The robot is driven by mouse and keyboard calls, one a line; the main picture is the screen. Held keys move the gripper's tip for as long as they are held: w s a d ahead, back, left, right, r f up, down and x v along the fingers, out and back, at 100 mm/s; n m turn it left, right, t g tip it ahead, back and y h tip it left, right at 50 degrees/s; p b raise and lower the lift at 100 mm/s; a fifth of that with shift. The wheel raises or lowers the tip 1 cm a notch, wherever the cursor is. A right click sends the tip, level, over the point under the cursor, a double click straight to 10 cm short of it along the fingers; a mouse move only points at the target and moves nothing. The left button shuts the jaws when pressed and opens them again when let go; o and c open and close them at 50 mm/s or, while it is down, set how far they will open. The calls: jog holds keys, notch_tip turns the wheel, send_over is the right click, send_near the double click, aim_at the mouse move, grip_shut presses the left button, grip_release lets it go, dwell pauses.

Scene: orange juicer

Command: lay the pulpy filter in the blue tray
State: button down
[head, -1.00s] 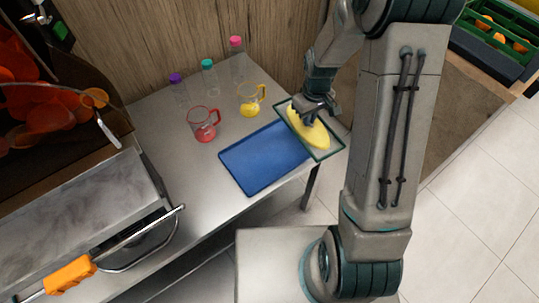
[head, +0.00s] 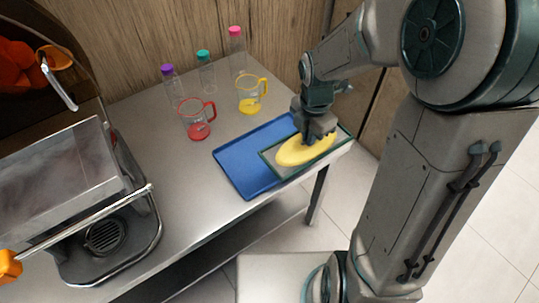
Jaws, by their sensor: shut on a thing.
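The pulpy filter (head: 270,159) is a flat panel with a dark green frame and a yellow mound of pulp (head: 304,149) on it. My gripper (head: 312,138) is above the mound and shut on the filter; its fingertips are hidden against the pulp. The blue tray (head: 236,167) lies on the metal table. The filter overlaps the tray's right part in the picture, and its right end reaches past the tray toward the table's right edge. I cannot tell whether the filter touches the tray.
A red jug (head: 196,120) and a yellow jug (head: 251,95) stand behind the tray. Bottles with purple (head: 168,70), teal (head: 204,57) and pink (head: 236,32) caps stand by the wall. The juicer (head: 60,180) is at left. The metal table (head: 185,190) is bare between juicer and tray.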

jog(key=w+a+f, duration=0.2)
jog(key=a, duration=0.1)
jog(key=w+a+f+b, duration=0.1)
jog(key=w+a+f, duration=0.1)
jog(key=a, duration=0.1)
jog(key=w+a+f, duration=0.2)
jog(key=a+f, duration=0.1)
jog(key=shift+a, duration=0.35)
jog(key=shift+f+b, duration=0.5)
jog(key=shift+f, duration=1.4)
jog(key=shift+f, duration=0.15)
jog(key=c, duration=1.6)
grip_release()
